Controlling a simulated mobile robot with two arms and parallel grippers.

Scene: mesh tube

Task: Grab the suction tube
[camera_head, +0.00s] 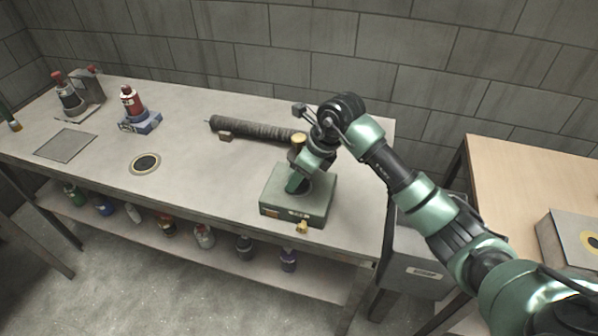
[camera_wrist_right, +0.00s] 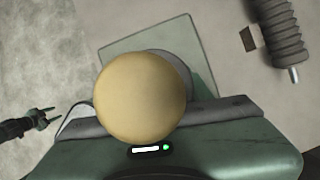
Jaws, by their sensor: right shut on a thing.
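The suction tube (camera_head: 255,130) is a dark ribbed tube lying along the back of the grey bench, with its right end behind my right arm. Its ribbed body and a metal end tip also show at upper right in the right wrist view (camera_wrist_right: 285,38), apart from the gripper. My right gripper (camera_head: 302,146) is above the green box (camera_head: 280,200), shut on the yellow ball knob (camera_wrist_right: 140,97); its fingers are largely hidden. A dark pronged gripper, seemingly my left (camera_wrist_right: 47,117), is at the left of the wrist view with its prongs apart.
A small brown block (camera_head: 225,136) sits beside the tube. Several bottles line the lower shelf (camera_head: 225,240). A wooden table (camera_head: 530,180) stands right.

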